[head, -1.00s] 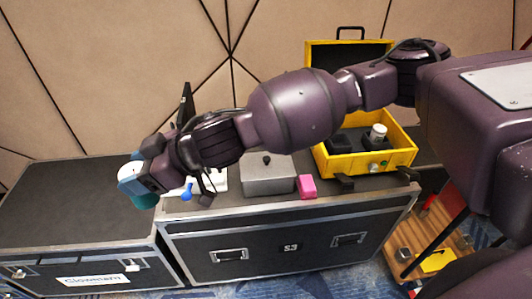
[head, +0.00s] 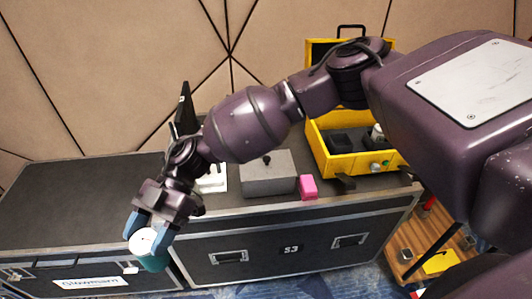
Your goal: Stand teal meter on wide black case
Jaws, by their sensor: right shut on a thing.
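My right gripper (head: 150,234) is shut on the teal meter (head: 154,263), with a blue finger on each side of it. The meter has a white round face (head: 143,241) and a teal body below. It shows in front of the front edge of the left black case (head: 80,200), near the gap between the two cases; its exact height is hard to tell. The left case has a bare dark top and a white label. The right black case (head: 290,225), marked S3, carries several things. Which case is the wide one is unclear. My left gripper is not in view.
On the right case are a grey box (head: 267,181), a pink block (head: 308,187), a yellow open toolbox (head: 335,165) and a white item (head: 214,181) partly behind my arm. A dark upright panel (head: 185,105) stands at the back. The left case's top is clear.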

